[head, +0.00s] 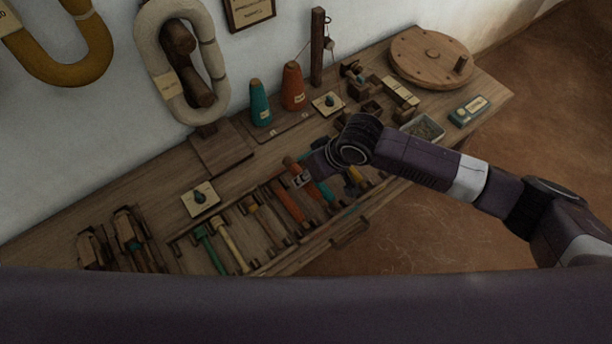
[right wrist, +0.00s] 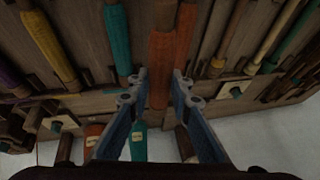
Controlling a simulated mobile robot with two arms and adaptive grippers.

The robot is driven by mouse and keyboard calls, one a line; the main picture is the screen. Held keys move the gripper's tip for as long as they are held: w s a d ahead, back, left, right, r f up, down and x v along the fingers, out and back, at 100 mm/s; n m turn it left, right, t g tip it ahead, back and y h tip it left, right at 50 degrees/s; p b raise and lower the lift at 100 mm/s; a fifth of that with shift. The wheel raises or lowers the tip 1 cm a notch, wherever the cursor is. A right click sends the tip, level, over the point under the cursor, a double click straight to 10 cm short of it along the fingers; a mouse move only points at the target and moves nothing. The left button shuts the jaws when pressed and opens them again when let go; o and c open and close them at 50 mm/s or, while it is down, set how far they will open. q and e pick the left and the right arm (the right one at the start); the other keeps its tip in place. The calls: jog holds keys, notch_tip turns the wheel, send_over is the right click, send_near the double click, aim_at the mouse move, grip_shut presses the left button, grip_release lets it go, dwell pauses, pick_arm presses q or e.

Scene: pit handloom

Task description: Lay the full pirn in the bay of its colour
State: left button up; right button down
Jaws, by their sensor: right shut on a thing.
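My right gripper (head: 300,178) is shut on an orange pirn (head: 290,163) over the row of bays in the wooden tray (head: 258,270). In the right wrist view the fingertips (right wrist: 160,80) stand on either side of the orange pirn (right wrist: 160,65). A second orange length (right wrist: 186,40) shows close beside it, and orange also lies in the bay below the gripper (head: 288,207). I cannot tell how far the held pirn is above the bay. A teal pirn (right wrist: 117,38) lies in the neighbouring bay. My left gripper is not in view.
Shuttles (head: 137,240) lie at the bench's left end. Teal (head: 260,102) and orange (head: 292,88) cones stand behind. A round wooden disc (head: 432,52) sits at the far right.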

aim_at(310, 182)
notch_tip(310, 182, down, 4)
jog(key=b, duration=0.3)
jog(key=shift+r, duration=0.2)
jog(key=shift+f, duration=1.25)
jog(key=c, duration=1.7)
grip_release()
jog(key=shift+o, duration=0.5)
jog(key=shift+o, duration=1.2)
